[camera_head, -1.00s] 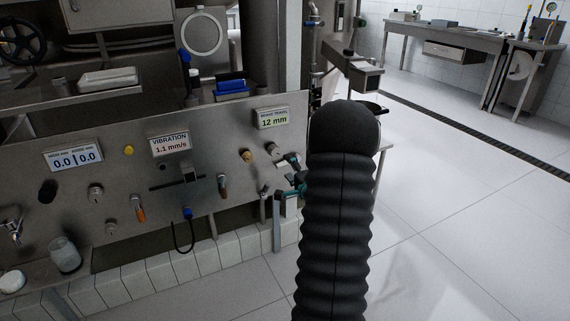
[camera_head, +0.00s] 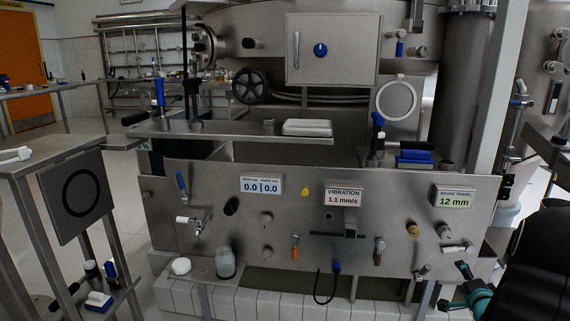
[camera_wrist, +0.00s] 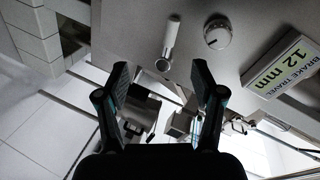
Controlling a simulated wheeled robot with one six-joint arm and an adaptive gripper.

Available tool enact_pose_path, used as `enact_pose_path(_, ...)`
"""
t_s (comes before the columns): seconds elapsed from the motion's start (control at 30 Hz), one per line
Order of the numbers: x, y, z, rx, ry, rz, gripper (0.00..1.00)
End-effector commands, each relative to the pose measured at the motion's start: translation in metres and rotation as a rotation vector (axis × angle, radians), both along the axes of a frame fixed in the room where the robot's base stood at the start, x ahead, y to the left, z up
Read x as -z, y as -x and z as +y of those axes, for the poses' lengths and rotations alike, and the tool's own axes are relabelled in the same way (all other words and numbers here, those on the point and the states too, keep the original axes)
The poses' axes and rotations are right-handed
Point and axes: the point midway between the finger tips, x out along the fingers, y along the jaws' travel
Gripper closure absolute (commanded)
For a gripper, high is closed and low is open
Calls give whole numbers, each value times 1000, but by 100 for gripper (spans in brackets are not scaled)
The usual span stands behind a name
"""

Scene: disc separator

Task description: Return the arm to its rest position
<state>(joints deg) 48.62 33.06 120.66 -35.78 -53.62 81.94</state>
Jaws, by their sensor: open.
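My gripper (camera_head: 453,287) shows at the lower right of the head view, teal and black, in front of the lower right of the steel panel (camera_head: 385,200). My dark arm fills the right edge there. In the wrist view my gripper (camera_wrist: 160,75) has its two dark fingers spread apart, with nothing held between them. Beyond the fingertips are a white-handled fitting (camera_wrist: 172,40), a round knob (camera_wrist: 217,33) and the brake travel display (camera_wrist: 285,72) reading 12 mm. I cannot tell the exact gap to the panel.
The panel carries a vibration display (camera_head: 344,196) and several knobs and taps. A glass jar (camera_head: 225,263) stands on a low shelf at its left. A steel table (camera_head: 25,165) with a circle-marked plate (camera_head: 80,195) stands at far left. White tiled blocks run below the panel.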

Motion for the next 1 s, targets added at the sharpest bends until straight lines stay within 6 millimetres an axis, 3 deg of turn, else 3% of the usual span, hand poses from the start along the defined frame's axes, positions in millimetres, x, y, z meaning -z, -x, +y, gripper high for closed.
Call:
enact_pose_path(0.03, 20, 10, -3, 17, 34, 100, 32)
enact_pose_path(0.13, 53, 36, -7, 34, 104, 322, 32)
enact_pose_path(0.23, 66, 63, -2, 20, 167, 528, 32)
enact_pose_path(0.33, 67, 87, 15, -31, 221, 717, 32)
enact_pose_path(0.47, 53, 114, 52, -143, 280, 929, 32)
enact_pose_path(0.63, 20, 146, 116, -336, 337, 1129, 32)
enact_pose_path(1.0, -53, 208, 258, -740, 443, 1270, 32)
